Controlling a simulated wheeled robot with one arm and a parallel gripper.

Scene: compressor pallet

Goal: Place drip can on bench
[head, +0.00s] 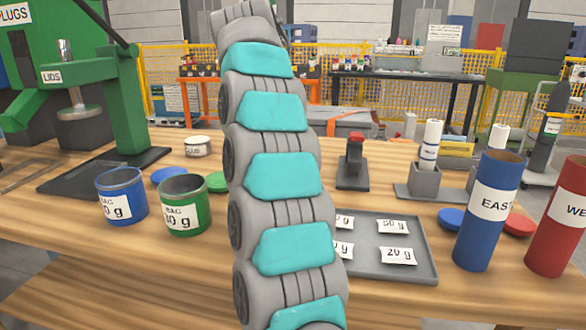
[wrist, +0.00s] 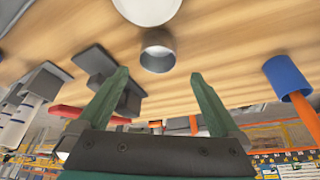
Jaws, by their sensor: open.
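A small grey open-topped can (wrist: 157,52), which looks like the drip can, stands on the wooden bench (wrist: 225,32) in the wrist view. That view is upside down, with the bench at the top. My gripper (wrist: 160,76) is open, with its two green fingers spread and nothing between them. The can shows beyond the fingertips, roughly midway between them and apart from them. In the head view my arm hides the gripper, and I cannot make out the grey can there. The bench (head: 185,262) is in plain view on both sides of the arm.
A blue can (head: 122,197) and a green can (head: 185,206) stand left of my arm. A grey tray (head: 418,262) with labelled bags, a red-topped press (head: 355,165), a blue tube (head: 489,212) and a red tube (head: 560,225) stand right. A green machine (head: 120,110) rises at left.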

